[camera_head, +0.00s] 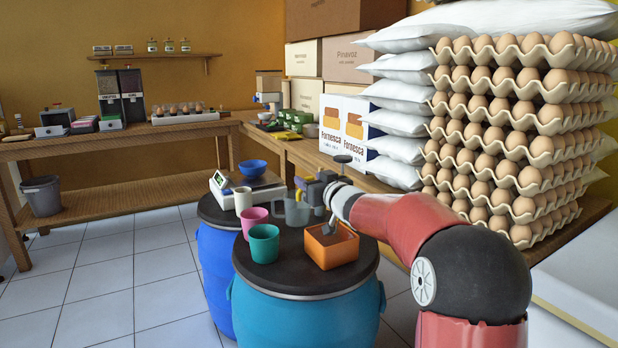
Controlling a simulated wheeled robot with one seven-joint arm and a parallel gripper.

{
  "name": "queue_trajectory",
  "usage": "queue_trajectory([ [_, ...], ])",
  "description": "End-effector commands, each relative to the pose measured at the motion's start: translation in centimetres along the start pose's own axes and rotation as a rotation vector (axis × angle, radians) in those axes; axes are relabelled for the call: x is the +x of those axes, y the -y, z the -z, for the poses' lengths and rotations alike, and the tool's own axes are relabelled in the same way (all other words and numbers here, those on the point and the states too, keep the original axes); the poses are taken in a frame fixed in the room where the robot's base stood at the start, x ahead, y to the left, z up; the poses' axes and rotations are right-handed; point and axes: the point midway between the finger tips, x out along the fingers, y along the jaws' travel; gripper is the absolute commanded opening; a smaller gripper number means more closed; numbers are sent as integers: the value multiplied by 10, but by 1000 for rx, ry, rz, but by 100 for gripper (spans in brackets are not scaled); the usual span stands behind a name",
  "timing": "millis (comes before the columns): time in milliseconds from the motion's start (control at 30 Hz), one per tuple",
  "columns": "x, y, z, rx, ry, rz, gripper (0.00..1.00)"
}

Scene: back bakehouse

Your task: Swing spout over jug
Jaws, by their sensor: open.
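A grey see-through jug (296,212) stands on the dark lid of the nearer drum, between the cups and an orange square tub. My gripper (318,192) is at the end of my red and grey arm, beside and partly in front of the jug's upper right side. It is open, but its fingertips are small and crowded by nearby parts, and I cannot tell whether they touch anything. A dark knob-like part (343,159) shows just above my wrist. I cannot make out a spout clearly; it may be hidden behind my gripper and wrist.
The orange tub (331,249) stands right of the jug, a grey scoop-like piece in it. Green (264,243) and pink (255,222) cups stand left. A scale (236,190) with a blue bowl (252,168) is behind. Stacked egg trays (515,140) rise at right. Floor left is clear.

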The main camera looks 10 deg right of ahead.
Motion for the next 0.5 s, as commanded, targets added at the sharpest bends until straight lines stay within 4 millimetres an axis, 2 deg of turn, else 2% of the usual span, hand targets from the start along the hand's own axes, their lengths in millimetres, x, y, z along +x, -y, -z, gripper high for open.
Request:
queue_trajectory([
  [100, 13, 1, 1, 0, -1, 1, 49],
  [200, 18, 0, 0, -1, 0, 0, 49],
  [467, 18, 0, 0, -1, 0, -1, 49],
  [500, 18, 0, 0, -1, 0, -1, 44],
])
